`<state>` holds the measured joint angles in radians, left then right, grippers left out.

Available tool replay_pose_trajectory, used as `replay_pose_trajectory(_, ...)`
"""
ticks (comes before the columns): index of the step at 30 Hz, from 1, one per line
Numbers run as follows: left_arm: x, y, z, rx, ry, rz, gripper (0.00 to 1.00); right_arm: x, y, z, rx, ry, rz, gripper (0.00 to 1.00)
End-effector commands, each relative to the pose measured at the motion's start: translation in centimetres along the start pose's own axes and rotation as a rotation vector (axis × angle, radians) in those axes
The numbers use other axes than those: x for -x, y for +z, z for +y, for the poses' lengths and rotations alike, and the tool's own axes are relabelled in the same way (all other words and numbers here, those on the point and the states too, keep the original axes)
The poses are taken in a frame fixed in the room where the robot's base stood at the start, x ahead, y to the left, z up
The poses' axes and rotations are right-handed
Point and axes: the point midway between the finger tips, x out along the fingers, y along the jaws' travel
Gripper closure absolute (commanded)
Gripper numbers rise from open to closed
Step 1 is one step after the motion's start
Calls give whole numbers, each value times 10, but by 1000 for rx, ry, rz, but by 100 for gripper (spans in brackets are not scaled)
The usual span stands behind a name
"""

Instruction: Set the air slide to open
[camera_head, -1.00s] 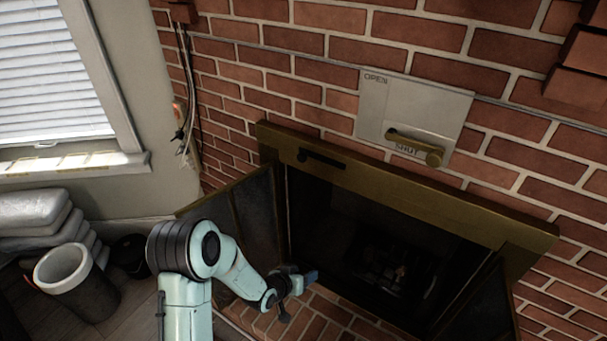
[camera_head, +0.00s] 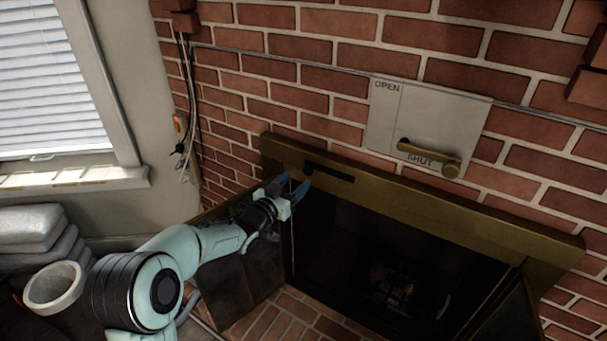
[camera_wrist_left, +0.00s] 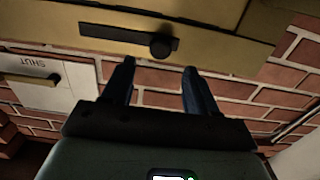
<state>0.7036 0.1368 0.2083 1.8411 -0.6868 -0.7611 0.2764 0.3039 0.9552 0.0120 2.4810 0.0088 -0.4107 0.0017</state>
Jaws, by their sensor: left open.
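A dark slot (camera_head: 330,172) with a round black knob (camera_head: 308,170) runs along the brass fireplace frame; I take it to be the air slide. The knob sits at the slot's left end in the head view. My left gripper (camera_head: 292,184), with blue fingers, is open and empty just left of and below the knob. In the left wrist view, the knob (camera_wrist_left: 160,46) shows beyond the gap between the two fingertips (camera_wrist_left: 160,66), apart from both. I read no marking beside the slot. My right gripper is not in view.
A grey plate (camera_head: 440,110) marked OPEN and SHUT carries a brass lever (camera_head: 420,152) at SHUT, above the frame. The brass frame (camera_head: 440,207) juts from the brick wall. The firebox doors stand open below. A pot (camera_head: 55,284) and sacks stand at left.

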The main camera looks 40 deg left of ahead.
Motion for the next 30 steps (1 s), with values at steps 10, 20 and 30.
replay_pose_trajectory(10,-49,0,0,2,0,0,42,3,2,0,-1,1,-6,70)
replay_pose_trajectory(20,-55,1,0,1,-1,-1,42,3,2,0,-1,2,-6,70)
replay_pose_trajectory(30,-54,0,0,1,-1,-1,100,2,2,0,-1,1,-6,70)
